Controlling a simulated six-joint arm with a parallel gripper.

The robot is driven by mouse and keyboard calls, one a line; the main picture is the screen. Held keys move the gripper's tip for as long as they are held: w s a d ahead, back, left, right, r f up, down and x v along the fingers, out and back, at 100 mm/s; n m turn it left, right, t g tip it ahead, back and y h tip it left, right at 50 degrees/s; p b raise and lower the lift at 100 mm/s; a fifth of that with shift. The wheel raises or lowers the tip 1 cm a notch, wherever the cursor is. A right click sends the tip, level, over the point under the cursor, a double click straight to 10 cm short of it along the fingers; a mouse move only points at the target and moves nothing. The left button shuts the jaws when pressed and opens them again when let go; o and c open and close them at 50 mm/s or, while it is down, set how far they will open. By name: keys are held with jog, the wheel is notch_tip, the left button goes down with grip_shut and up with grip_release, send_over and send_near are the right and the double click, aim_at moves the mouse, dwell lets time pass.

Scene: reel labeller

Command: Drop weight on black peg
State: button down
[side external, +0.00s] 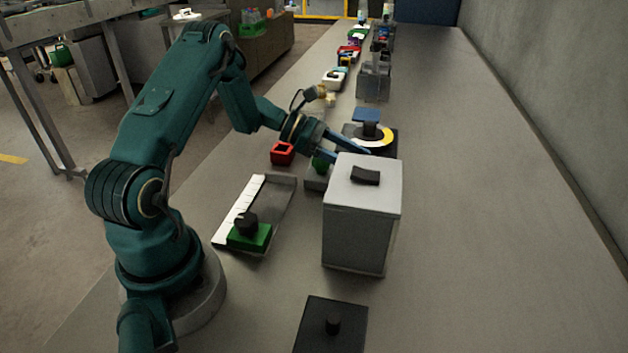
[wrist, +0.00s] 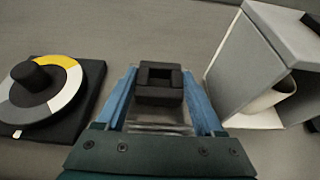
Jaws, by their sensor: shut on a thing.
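My gripper (wrist: 160,88) has blue fingers and is shut on a black square block (wrist: 160,93) with a square hollow, apparently the weight. In the side external view my gripper (side external: 352,152) reaches behind the top of a white box, which hides the block. Another black peg (wrist: 30,76) stands through a white, yellow and grey disc (wrist: 71,77) on a black base, left of my fingers in the wrist view.
The white box (side external: 355,235) stands close beside my gripper, between it and the front plate. A tray (side external: 285,205) holds a green block with a black knob (side external: 248,236). A red block (side external: 282,153) lies near my wrist. The bench at right (side external: 490,240) is clear.

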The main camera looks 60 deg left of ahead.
jog(key=shift+f, duration=0.25)
grip_release()
jog(key=shift+v, duration=2.55)
